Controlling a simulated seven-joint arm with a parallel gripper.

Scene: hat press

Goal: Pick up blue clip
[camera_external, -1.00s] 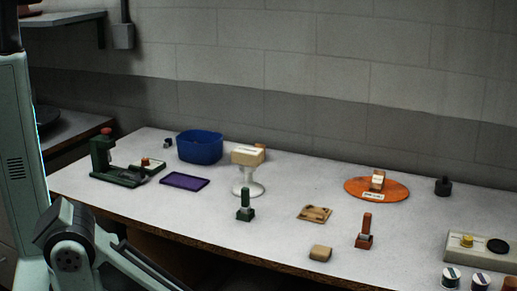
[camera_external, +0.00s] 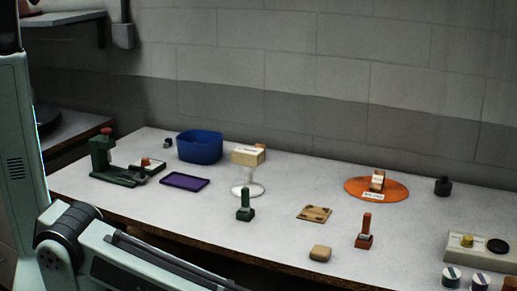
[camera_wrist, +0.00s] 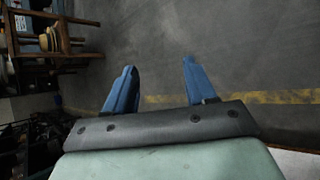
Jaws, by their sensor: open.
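A small dark blue-grey piece (camera_external: 167,143) sits at the back left of the table, just left of the blue bin. It may be the blue clip, but it is too small to tell. No clip shows in the wrist view. My gripper (camera_wrist: 158,66) is open and empty in the wrist view, its two blue fingers apart over bare floor. The gripper is outside the external view, where only my arm links show at the lower left.
The table (camera_external: 130,215) holds a blue bin (camera_external: 200,148), a green press (camera_external: 103,160), a purple tray (camera_external: 185,181), a white stand with a box (camera_external: 248,155), a green stamp (camera_external: 245,208), a red stamp (camera_external: 364,236) and an orange disc (camera_external: 395,190). Clear tabletop lies between them.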

